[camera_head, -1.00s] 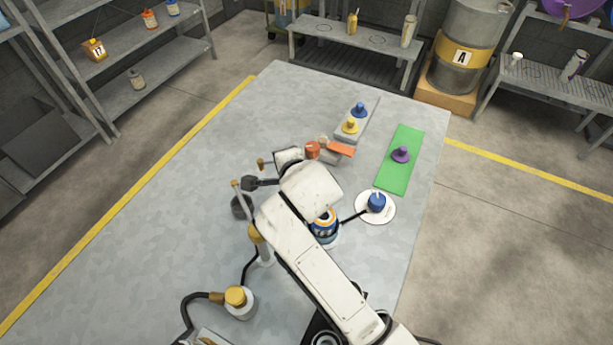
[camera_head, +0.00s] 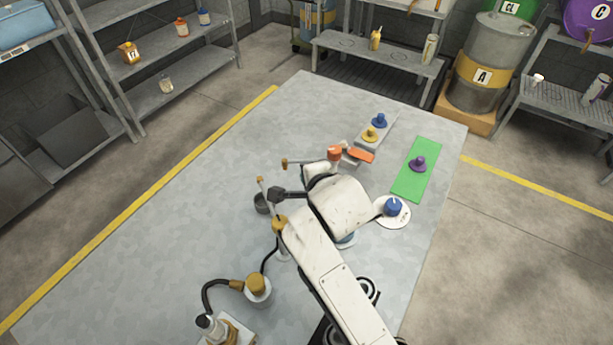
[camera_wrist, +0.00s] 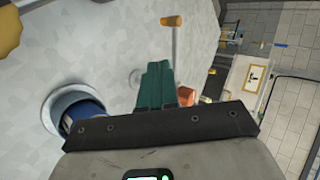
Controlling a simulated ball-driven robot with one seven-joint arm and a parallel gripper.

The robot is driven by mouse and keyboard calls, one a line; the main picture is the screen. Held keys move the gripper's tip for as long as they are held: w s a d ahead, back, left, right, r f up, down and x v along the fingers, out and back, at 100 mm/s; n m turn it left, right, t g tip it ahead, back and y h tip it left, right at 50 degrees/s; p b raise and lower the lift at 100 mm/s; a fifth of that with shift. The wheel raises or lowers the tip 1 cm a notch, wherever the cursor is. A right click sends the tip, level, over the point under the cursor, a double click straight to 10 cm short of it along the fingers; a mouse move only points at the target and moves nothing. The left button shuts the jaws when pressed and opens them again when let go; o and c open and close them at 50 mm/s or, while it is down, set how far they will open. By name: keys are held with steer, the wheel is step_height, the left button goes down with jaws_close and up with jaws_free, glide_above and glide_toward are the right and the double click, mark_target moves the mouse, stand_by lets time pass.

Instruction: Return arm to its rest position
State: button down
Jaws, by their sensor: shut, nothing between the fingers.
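My arm reaches over the grey table (camera_head: 180,200) from the front, its white links bent above the middle of it. My gripper shows in the wrist view as green fingers (camera_wrist: 158,84) pressed together, with nothing between them. In the head view the arm hides most of the gripper. In the wrist view a blue can (camera_wrist: 82,112) stands in a white round holder left of the fingers. A thin post with an orange knob (camera_wrist: 173,21) rises beyond the fingertips. I cannot tell whether the fingers touch anything.
A green mat (camera_head: 416,172) holds a purple-topped piece (camera_head: 417,163). A blue knob (camera_head: 393,206) sits on a white disc close beside my arm. A yellow piece (camera_head: 370,134) and a blue piece (camera_head: 379,120) stand on a grey strip. The table's left half is largely clear.

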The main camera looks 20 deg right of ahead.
steer(key=a+v, duration=0.1)
steer(key=v, duration=0.6)
steer(key=shift+a+r+b, duration=0.15)
steer(key=shift+a+b, duration=0.15)
steer(key=shift+a, duration=0.05)
steer(key=shift+s, duration=0.1)
